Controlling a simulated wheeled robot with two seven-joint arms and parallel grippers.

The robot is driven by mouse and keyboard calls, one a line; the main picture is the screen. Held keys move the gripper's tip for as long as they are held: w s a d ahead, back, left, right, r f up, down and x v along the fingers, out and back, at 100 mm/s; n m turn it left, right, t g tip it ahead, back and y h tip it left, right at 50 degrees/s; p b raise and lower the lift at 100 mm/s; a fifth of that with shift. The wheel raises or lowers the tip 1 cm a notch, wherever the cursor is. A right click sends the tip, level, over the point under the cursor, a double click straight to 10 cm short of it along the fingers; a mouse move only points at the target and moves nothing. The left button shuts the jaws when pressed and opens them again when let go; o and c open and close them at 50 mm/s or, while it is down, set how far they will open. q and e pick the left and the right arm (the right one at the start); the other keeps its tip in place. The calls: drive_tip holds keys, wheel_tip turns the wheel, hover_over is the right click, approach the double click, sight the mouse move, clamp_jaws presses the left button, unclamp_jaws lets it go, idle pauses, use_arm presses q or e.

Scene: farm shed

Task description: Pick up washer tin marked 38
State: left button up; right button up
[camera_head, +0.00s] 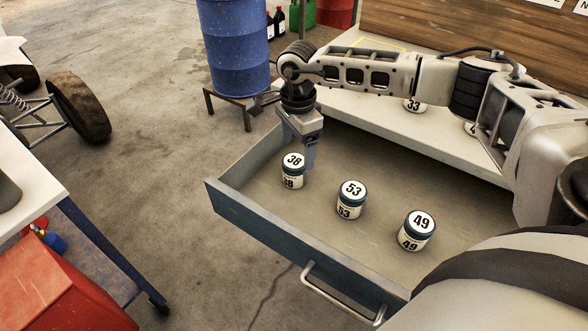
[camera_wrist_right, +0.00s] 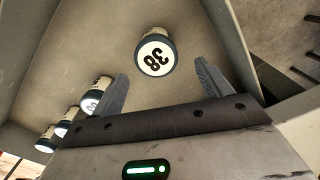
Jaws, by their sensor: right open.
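The washer tin marked 38 (camera_head: 293,171) stands upright in the open drawer (camera_head: 262,204), at its left end in the head view. It is a small white tin with a dark rim and a white numbered lid. My right gripper (camera_head: 298,150) points down just behind the tin in the head view. In the right wrist view, the tin marked 38 (camera_wrist_right: 155,52) shows beyond and between the two spread fingers of the right gripper (camera_wrist_right: 165,88). The fingers are open and empty. My left gripper is in neither view.
Tins marked 53 (camera_head: 351,200) and 49 (camera_head: 417,230) stand to the right in the same drawer. A white bench top (camera_head: 440,135) with more tins lies behind. A blue barrel (camera_head: 235,48) stands beyond the drawer.

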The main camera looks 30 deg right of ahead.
sight(294, 160)
wheel_tip(294, 160, down, 3)
drive_tip(key=shift+r, duration=0.1)
drive_tip(key=f, duration=0.2)
drive_tip(key=a+f, duration=0.1)
drive_tip(key=f, duration=0.1)
drive_tip(key=shift+s+f, duration=0.1)
drive_tip(key=shift+s, duration=0.05)
drive_tip(key=shift+f, duration=0.45)
drive_tip(key=c, duration=1.1)
